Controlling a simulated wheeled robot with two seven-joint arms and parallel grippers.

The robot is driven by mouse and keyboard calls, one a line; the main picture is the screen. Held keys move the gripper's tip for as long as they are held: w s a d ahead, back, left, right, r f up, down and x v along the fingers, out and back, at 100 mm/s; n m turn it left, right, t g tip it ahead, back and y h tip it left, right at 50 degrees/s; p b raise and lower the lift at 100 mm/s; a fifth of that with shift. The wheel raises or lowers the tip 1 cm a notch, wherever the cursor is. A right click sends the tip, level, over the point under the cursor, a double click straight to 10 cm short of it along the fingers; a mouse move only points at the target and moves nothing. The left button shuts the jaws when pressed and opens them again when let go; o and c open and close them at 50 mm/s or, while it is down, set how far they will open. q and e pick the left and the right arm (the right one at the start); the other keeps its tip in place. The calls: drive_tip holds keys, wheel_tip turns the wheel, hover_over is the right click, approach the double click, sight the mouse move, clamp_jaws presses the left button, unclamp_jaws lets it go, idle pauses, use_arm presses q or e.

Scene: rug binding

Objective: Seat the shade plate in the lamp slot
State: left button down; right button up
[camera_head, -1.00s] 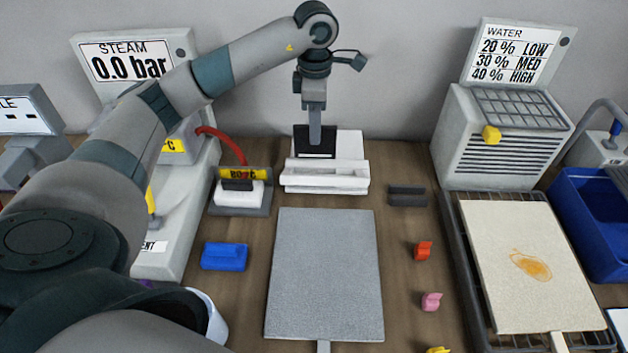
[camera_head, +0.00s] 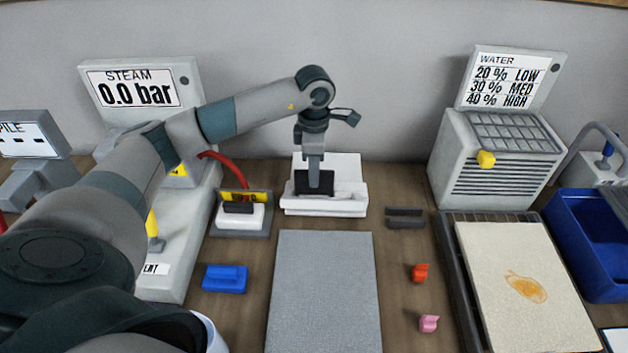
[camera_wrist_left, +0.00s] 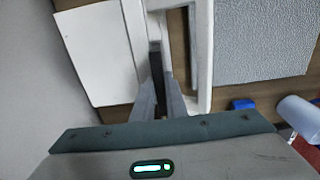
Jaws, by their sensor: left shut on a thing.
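The shade plate (camera_head: 328,183) is a small black plate hanging upright from my left gripper (camera_head: 314,171). My left gripper is shut on it. In the left wrist view the plate (camera_wrist_left: 157,65) shows edge-on as a dark strip between the two fingers (camera_wrist_left: 160,98). The lamp (camera_head: 345,208) is a white unit with a pale back panel and a long slotted base. The plate's lower edge is at the base, over or in the slot; I cannot tell which. In the left wrist view the lamp's white base (camera_wrist_left: 204,45) runs beside the plate. My right gripper is not in view.
A grey slab (camera_head: 322,295) lies in front of the lamp. A yellow-labelled block (camera_head: 240,215) with a red hose stands left of it, and a dark grey block (camera_head: 405,217) lies right. A blue block (camera_head: 225,278) and small clips (camera_head: 420,272) flank the slab.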

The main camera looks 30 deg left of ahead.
sight(325, 189)
use_arm(q)
drive_tip(key=shift+f+p, duration=0.8)
drive_tip(key=shift+f, duration=1.1)
drive_tip(key=shift+f, duration=0.15)
drive_tip(key=c, duration=1.8)
unclamp_jaws()
drive_tip(key=shift+o, duration=0.2)
drive_tip(key=shift+r, duration=0.25)
